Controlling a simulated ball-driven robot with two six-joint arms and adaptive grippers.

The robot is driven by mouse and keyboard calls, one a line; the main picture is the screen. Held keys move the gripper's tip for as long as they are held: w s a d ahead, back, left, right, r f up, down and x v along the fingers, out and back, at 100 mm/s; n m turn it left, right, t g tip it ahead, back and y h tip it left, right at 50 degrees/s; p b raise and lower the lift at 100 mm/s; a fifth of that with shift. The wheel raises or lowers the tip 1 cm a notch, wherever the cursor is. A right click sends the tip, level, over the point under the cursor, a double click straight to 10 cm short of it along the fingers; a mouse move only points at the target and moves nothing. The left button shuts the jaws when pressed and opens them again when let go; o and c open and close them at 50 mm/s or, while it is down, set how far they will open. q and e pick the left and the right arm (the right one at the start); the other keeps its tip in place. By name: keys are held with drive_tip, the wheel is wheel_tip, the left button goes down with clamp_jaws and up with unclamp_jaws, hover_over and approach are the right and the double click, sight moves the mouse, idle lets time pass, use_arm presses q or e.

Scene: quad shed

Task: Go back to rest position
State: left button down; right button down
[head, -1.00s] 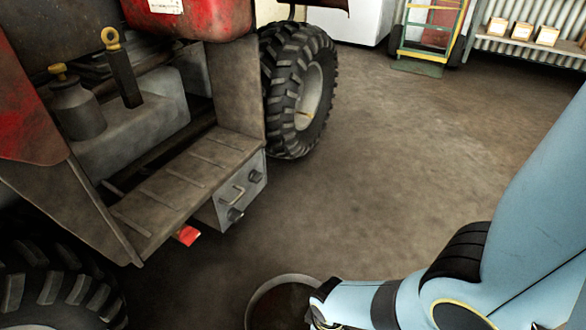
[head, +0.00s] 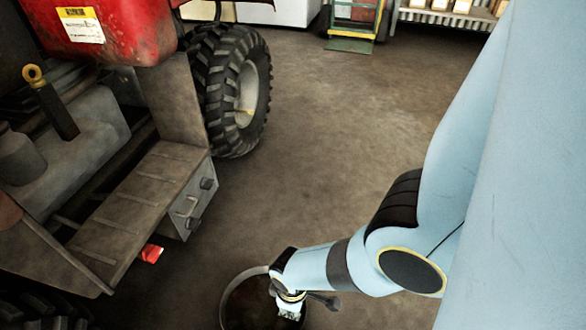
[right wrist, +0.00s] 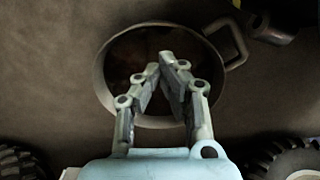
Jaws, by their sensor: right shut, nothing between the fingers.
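My right arm comes in from the right in the head view. My right gripper (head: 290,313) points down over a round dark open pan (head: 233,290) on the floor. In the right wrist view my right gripper (right wrist: 163,65) is shut and empty, its fingertips close together. There the pan's rim (right wrist: 102,72) and its side handle (right wrist: 237,42) show behind the fingers, with a dark brownish inside. I cannot tell how far the fingers are above the pan. My left gripper is not in view.
A red quad (head: 110,25) with a metal footplate (head: 130,205) and a large tyre (head: 228,90) stands at left. A red piece (head: 151,254) sticks out below the footplate. A green and yellow trolley (head: 352,25) is at the back. The floor (head: 340,130) between is clear.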

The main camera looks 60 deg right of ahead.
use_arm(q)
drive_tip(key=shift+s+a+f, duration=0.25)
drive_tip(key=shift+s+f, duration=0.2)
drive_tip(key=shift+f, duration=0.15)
use_arm(e)
drive_tip(key=shift+r, duration=0.45)
drive_tip(key=shift+d, duration=0.1)
